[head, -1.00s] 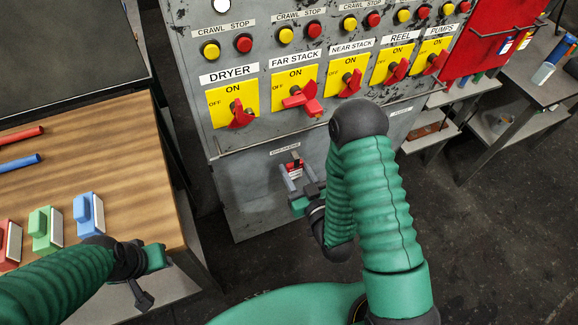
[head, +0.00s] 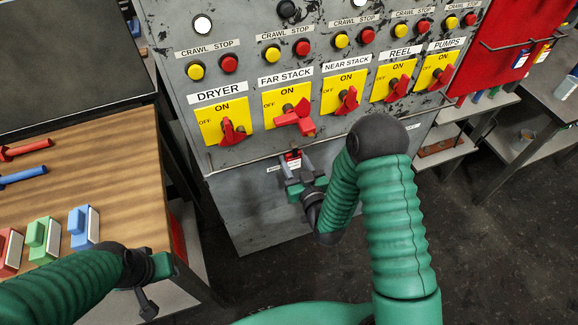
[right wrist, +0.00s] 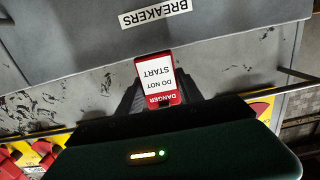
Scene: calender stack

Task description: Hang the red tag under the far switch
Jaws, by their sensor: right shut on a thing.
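The red tag (head: 292,155), with a white "DANGER DO NOT START" face, is held in my right gripper (head: 296,174). In the right wrist view the tag (right wrist: 158,80) appears upside down between the dark fingers (right wrist: 160,98). The far switch (head: 294,112), labelled FAR STACK, is on a yellow plate with a bulky red piece at its handle. The held tag is below that switch in the picture, near the rail; its depth from the panel is unclear. My left gripper (head: 158,280) is beside the wooden bench; its finger opening cannot be made out.
A thin rail (head: 255,161) runs along the panel below the switches. The dryer switch (head: 229,131) and near stack switch (head: 347,99) flank the far one. Red, green and blue blocks stand on the bench (head: 110,150). A red board (head: 487,50) is at right.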

